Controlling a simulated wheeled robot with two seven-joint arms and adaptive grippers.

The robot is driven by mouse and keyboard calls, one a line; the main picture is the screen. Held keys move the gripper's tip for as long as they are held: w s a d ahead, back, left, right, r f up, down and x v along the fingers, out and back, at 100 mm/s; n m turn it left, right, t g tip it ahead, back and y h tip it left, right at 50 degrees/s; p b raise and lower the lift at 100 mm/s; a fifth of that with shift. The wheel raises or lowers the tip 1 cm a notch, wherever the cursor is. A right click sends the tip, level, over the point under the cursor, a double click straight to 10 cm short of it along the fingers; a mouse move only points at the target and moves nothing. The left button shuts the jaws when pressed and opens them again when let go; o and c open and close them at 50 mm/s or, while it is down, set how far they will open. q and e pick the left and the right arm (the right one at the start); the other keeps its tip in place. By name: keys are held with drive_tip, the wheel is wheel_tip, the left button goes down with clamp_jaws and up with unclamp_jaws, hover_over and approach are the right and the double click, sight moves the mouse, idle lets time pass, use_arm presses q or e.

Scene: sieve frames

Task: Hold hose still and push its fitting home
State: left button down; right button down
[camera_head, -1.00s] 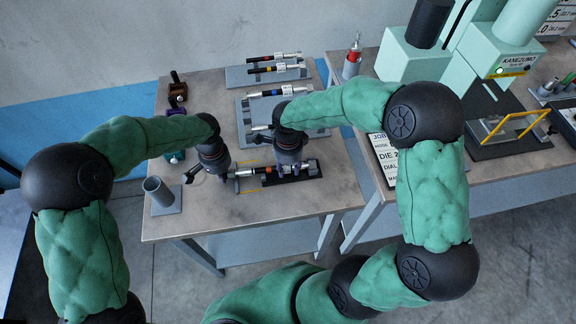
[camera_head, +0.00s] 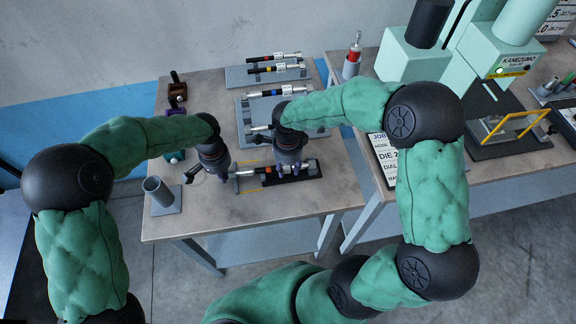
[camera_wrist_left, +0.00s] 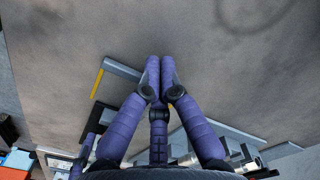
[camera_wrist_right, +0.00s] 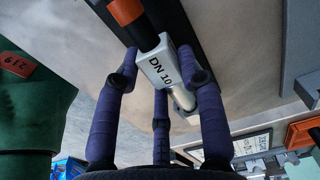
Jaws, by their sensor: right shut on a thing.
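The hose lies along a black holder (camera_head: 312,180) at the table's front. It has an orange band (camera_head: 267,171), which also shows in the right wrist view (camera_wrist_right: 126,10). My right gripper (camera_head: 289,172) is shut on its grey block marked DN 10 (camera_wrist_right: 160,68), with a silver end (camera_wrist_right: 182,98) beyond. A silver piece (camera_head: 246,172) shows left of the orange band. My left gripper (camera_head: 225,175) is at the left end of this row. In the left wrist view its fingertips (camera_wrist_left: 160,64) are together with nothing visible between them. Contact with the hose is not clear.
More hoses (camera_head: 273,68) lie on grey trays behind. A grey cup on a base (camera_head: 160,194) stands at the front left, and small clamps (camera_head: 176,94) at the left edge. A green press (camera_head: 412,60) stands on the right bench. The front right table is clear.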

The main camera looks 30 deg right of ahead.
sight(288, 167)
drive_tip(key=shift+s+f, duration=0.2)
use_arm(q)
wheel_tip(288, 167, up, 8)
drive_tip(key=a, duration=0.1)
drive_tip(key=shift+w, duration=0.2)
idle(0.5)
use_arm(e)
drive_tip(key=c, duration=0.7)
unclamp_jaws()
drive_tip(key=shift+w+r, duration=0.1)
drive_tip(key=shift+r, duration=0.05)
drive_tip(key=shift+w+r, duration=0.1)
drive_tip(key=shift+r, duration=0.35)
wheel_tip(288, 167, up, 11)
drive_tip(key=shift+r, duration=0.1)
